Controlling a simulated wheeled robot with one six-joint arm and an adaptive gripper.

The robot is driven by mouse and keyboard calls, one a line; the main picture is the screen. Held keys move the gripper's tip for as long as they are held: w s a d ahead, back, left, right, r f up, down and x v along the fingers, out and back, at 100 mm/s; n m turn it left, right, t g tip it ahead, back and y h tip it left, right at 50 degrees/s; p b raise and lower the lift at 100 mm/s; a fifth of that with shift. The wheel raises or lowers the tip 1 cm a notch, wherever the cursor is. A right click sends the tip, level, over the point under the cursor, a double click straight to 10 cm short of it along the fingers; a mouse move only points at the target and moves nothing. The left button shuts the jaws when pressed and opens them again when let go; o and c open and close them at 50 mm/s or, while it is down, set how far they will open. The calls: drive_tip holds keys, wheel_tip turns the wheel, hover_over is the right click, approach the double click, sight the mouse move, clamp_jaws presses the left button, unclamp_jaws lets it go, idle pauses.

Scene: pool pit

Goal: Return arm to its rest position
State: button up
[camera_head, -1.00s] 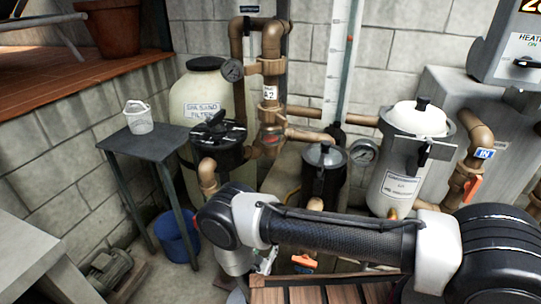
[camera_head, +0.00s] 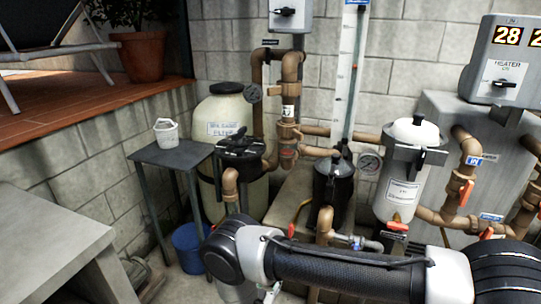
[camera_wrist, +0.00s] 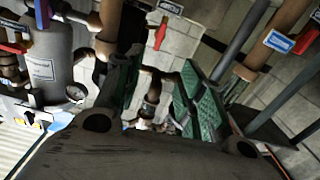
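My arm crosses the bottom right of the head view, its dark forearm lying nearly level and its wrist bent downward at the left end. My gripper is not clearly visible there, as its end is cut off by the lower edge. In the wrist view, the dark body of my gripper (camera_wrist: 165,150) fills the bottom.
The sand filter (camera_head: 226,110), black pump pot (camera_head: 334,190), white canister (camera_head: 400,190) and brown pipes (camera_head: 466,150) stand behind my arm. A grey bench (camera_head: 50,225) is at left.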

drive_tip(key=w+d+r+m+g+h, duration=0.2)
drive_tip(key=w+d+r+m, duration=0.1)
drive_tip(key=r+m, duration=0.35)
drive_tip(key=w+d+r+m+g+h, duration=0.25)
drive_tip(key=r+m, duration=0.25)
drive_tip(key=r, duration=0.3)
drive_tip(key=w+d+r+m+g+h, duration=0.25)
drive_tip(key=w+r+m, duration=0.2)
drive_tip(key=r, duration=0.25)
drive_tip(key=s+d+r+m+g, duration=0.2)
drive_tip(key=d+r+m+g, duration=0.6)
drive_tip(key=d+r+m, duration=0.8)
drive_tip(key=s+d+r+m+g+y, duration=0.25)
drive_tip(key=s+d+r+m, duration=0.25)
drive_tip(key=s+r+m, duration=0.3)
drive_tip(key=s+d+r+m+g+y, duration=0.1)
drive_tip(key=s+d+r+m+y, duration=0.4)
drive_tip(key=m, duration=0.5)
drive_tip(key=s+d+r+m+t+y, duration=0.1)
drive_tip(key=s+r+m+t+y, duration=0.1)
drive_tip(key=s+m, duration=0.6)
drive_tip(key=s+r+m+t+y, duration=0.3)
drive_tip(key=s+m+t, duration=0.1)
drive_tip(key=s+m, duration=0.4)
drive_tip(key=m, duration=0.2)
drive_tip(key=shift+s+d+r+m+y, duration=0.25)
drive_tip(key=shift+d+r+m+y, duration=0.05)
drive_tip(key=shift+d+m+y, duration=0.1)
